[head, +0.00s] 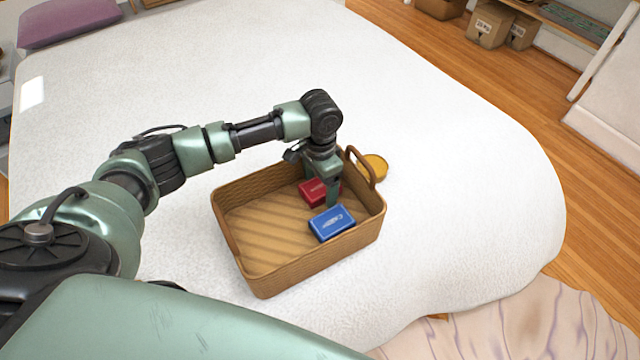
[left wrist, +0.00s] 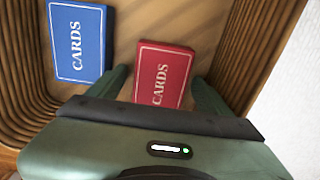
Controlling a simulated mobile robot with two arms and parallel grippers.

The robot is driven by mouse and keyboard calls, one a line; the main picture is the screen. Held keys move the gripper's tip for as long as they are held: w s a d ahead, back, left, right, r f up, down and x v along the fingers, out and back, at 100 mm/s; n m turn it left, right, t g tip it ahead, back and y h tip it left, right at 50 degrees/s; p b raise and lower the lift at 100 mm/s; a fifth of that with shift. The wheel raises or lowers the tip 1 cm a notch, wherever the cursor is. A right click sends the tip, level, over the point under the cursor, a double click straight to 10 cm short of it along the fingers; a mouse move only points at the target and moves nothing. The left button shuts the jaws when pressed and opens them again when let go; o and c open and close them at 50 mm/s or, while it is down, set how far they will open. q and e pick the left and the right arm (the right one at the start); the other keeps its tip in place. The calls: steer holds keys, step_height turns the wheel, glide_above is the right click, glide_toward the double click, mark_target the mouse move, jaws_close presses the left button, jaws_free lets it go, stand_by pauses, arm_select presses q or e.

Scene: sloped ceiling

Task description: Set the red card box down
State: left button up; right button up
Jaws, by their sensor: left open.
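The red card box (head: 312,192) lies in the wicker basket (head: 262,272), near its far right corner. In the left wrist view the red card box (left wrist: 163,75) lies on the basket floor, label up, its near end between my open fingers. My left gripper (head: 323,190) reaches down into the basket from above, open, with a finger on either side of the box. Whether the fingers touch it I cannot tell. A blue card box (head: 332,222) lies beside the red one, and it also shows in the left wrist view (left wrist: 79,42). My right gripper is not in view.
The basket stands on a white bed (head: 450,180). Its walls and raised handle (head: 362,166) stand close around my gripper. The left part of the basket floor is empty.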

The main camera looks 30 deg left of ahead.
mark_target(320, 186)
arm_select(q)
step_height(320, 186, up, 12)
steer(key=shift+r, duration=0.15)
stand_by(0.3)
stand_by(0.4)
